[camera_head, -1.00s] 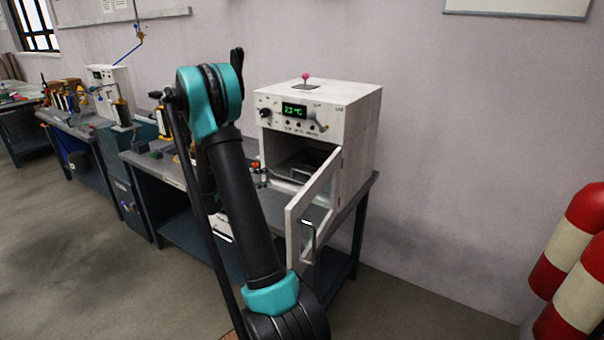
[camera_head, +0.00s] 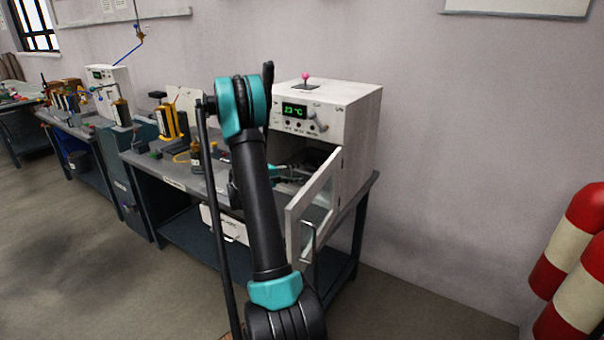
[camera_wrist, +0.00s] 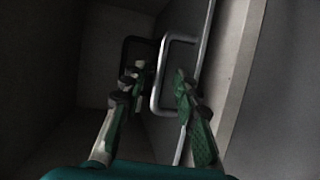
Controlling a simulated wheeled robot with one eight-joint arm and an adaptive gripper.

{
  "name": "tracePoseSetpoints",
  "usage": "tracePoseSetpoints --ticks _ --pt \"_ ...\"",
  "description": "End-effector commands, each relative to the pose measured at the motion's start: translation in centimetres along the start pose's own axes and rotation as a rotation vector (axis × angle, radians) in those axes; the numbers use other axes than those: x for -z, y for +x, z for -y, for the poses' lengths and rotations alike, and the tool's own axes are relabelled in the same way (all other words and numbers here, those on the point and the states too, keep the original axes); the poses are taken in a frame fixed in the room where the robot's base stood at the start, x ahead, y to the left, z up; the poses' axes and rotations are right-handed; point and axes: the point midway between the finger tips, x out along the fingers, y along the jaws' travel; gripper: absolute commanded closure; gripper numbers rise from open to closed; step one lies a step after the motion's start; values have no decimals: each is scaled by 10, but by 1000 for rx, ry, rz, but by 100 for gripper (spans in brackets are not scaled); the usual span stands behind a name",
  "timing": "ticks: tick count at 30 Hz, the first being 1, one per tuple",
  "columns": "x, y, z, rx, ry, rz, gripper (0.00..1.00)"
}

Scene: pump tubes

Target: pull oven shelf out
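The white oven (camera_head: 358,125) stands on the bench with its glass-paned door (camera_head: 318,195) swung open toward me. My gripper (camera_head: 285,172) is at the oven opening, partly hidden by my arm. In the wrist view, my gripper (camera_wrist: 158,82) has its two green-and-grey fingers spread apart. A pale U-shaped handle (camera_wrist: 166,42) lies between the fingertips, nearer the right one; I cannot tell if either finger touches it. The handle joins a thin metal edge (camera_wrist: 207,30), seemingly the shelf's. A darker U shape, perhaps its shadow, lies to its left. The rest of the shelf is too dark to make out.
The open door, with its own handle (camera_head: 308,240), stands close to the right of my arm. Bench equipment (camera_head: 172,118) is to the left. Red-and-white posts (camera_head: 570,265) stand at the far right. Floor between is clear.

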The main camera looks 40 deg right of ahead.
Motion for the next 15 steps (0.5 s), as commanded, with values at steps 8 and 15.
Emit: tracePoseSetpoints --ticks 8,15 --pt "0 29 0 0 0 1 70" --pt "0 32 0 0 0 0 70"
